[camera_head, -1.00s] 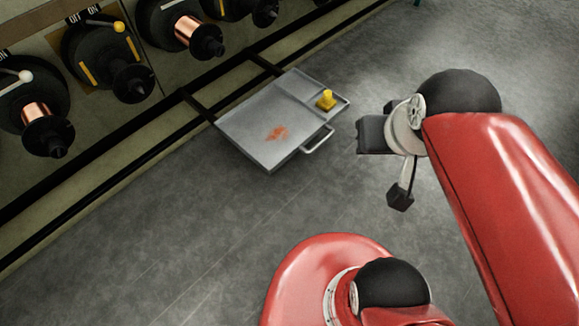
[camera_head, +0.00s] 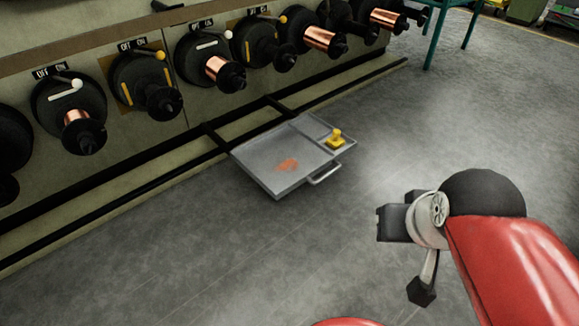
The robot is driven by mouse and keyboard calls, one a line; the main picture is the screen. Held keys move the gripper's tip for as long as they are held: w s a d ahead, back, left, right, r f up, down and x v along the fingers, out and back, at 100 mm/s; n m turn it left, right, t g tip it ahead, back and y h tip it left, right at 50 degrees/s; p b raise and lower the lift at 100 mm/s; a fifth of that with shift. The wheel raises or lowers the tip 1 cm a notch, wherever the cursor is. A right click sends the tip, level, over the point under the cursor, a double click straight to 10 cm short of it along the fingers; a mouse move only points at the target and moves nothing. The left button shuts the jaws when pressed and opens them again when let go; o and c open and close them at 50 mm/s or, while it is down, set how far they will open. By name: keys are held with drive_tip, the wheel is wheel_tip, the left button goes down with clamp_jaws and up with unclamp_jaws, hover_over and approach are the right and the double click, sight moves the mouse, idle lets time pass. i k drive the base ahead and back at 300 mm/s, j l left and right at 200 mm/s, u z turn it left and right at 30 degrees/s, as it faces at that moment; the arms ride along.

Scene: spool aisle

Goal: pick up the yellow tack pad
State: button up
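The yellow tack pad (camera_head: 336,139) is a small yellow block with a knob on top. It sits in the small right-hand compartment of a grey metal tray (camera_head: 262,157) near the floor. My gripper (camera_head: 400,262) is to the right of and nearer than the tray, well apart from the pad. One dark finger points left and another dark piece hangs below it. The space between them looks empty, and nothing is seen held.
The tray has a front handle (camera_head: 325,174) and a reddish smear (camera_head: 287,165). A row of black spools with switch levers, some with copper wire (camera_head: 219,69), lines the wall behind. A teal stand (camera_head: 453,28) is at upper right. Grey floor (camera_head: 190,250) is clear in front.

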sight(334, 142)
drive_tip(key=i+l+u, duration=0.2)
drive_tip(key=i+l, duration=0.4)
drive_tip(key=i, duration=0.25)
drive_tip(key=i+l+u, duration=0.15)
drive_tip(key=i+l, duration=0.55)
drive_tip(key=i, duration=0.05)
